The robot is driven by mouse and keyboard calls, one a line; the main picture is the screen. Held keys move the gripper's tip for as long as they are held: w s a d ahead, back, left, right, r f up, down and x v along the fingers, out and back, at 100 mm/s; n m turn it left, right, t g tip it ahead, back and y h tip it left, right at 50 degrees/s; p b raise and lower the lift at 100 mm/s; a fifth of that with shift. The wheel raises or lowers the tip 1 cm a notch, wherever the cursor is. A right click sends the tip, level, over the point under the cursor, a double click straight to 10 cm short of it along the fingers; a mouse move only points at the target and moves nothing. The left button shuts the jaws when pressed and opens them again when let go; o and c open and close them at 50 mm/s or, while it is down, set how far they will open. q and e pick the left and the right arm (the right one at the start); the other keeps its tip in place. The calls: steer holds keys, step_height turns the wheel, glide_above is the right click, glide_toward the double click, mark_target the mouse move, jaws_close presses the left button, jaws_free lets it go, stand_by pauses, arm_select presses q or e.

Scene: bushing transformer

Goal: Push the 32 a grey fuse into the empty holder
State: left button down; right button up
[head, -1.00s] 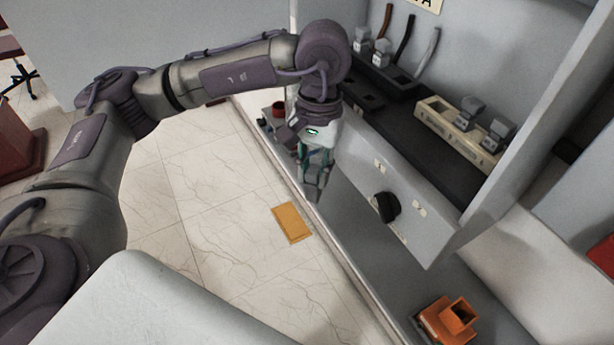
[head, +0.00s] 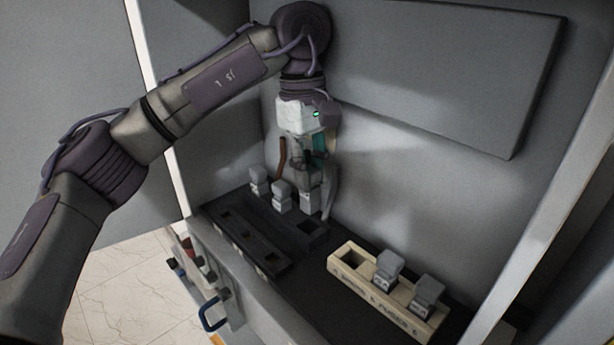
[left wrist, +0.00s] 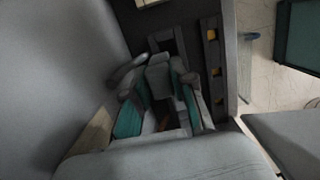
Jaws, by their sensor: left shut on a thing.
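My left gripper (head: 310,178) is shut on a grey fuse (head: 309,197) and holds it upright over the back of the black ledge. The fuse also shows between the fingers in the left wrist view (left wrist: 158,76). A black holder (head: 290,222) lies below, with an open slot at its right end, just in front of the held fuse. Two other grey fuses, one at the far left (head: 259,182) and one nearer (head: 281,197), stand to the left of the held one. The gap between the held fuse and the holder is hard to judge. My right gripper is out of view.
A cream rack (head: 362,286) with an empty slot and two grey fuses stands to the right. A black strip with several openings (head: 243,243) lies in front of the holder. The cabinet back wall (head: 375,185) is close behind my gripper.

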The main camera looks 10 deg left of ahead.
mark_target(308, 203)
arm_select(q)
steer(key=shift+s+f+b, duration=0.7)
steer(key=shift+f+b, duration=0.15)
steer(key=shift+b, duration=0.1)
steer(key=shift+f+b, duration=0.35)
steer(key=shift+f, duration=0.15)
steer(key=shift+s+f+b, duration=0.25)
steer(key=shift+f+b, duration=0.05)
steer(key=shift+f, duration=0.05)
steer(key=shift+w+f+b, duration=0.2)
steer(key=shift+f+b, duration=0.25)
steer(key=shift+f, duration=0.4)
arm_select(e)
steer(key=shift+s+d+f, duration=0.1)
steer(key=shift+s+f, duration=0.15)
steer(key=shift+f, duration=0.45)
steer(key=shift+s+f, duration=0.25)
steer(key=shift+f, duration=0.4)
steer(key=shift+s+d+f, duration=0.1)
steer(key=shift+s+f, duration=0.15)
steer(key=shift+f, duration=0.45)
arm_select(q)
steer(key=shift+s, duration=0.1)
